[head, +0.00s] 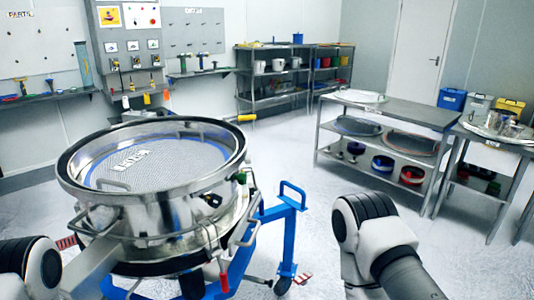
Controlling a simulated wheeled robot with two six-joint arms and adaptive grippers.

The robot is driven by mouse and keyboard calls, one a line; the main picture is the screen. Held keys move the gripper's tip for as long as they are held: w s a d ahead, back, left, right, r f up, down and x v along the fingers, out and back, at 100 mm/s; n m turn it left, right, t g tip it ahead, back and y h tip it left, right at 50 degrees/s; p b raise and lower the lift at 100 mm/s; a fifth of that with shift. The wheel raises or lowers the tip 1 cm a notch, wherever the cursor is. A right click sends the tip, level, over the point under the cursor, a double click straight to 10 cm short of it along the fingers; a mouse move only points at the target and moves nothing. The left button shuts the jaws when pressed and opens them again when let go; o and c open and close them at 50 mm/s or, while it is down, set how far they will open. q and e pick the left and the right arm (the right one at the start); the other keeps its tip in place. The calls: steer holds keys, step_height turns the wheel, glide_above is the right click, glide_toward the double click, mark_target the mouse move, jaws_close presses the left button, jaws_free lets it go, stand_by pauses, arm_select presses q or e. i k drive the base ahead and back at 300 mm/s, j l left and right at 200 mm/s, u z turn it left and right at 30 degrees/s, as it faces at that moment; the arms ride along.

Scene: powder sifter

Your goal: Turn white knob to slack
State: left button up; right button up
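The powder sifter (150,222) stands at the left, a round steel drum with a mesh screen (150,165) inside its upper ring. A steel clamp band and curved handles run around its side. A small dark fitting (210,199) sits on the drum's right side, and a red-ended lever (223,283) hangs below. I cannot make out a white knob for certain. Links of my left arm show at the lower left corner and links of my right arm at the lower right. Neither gripper is in view.
A blue wheeled frame (290,225) supports the sifter. A steel table with a lower shelf (405,112) stands at the right, with another table (500,140) beside it. Shelving (262,100) and tool boards (190,32) line the back. The floor (285,150) between is clear.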

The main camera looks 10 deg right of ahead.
mark_target(248, 160)
steer(key=l+u, duration=0.15)
steer(key=l, duration=0.5)
steer(key=l+u, duration=0.15)
steer(key=l, duration=0.5)
steer(key=k+l+u, duration=0.15)
steer(key=l, duration=0.5)
steer(key=i+l+z, duration=0.15)
steer(key=l, duration=0.3)
steer(key=i+l+z, duration=0.1)
steer(key=l, duration=0.3)
steer(key=i+l+z, duration=0.15)
steer(key=l, duration=0.3)
steer(key=i+l+z, duration=0.15)
steer(key=l, duration=0.25)
steer(key=j, duration=0.75)
steer(key=i, duration=0.05)
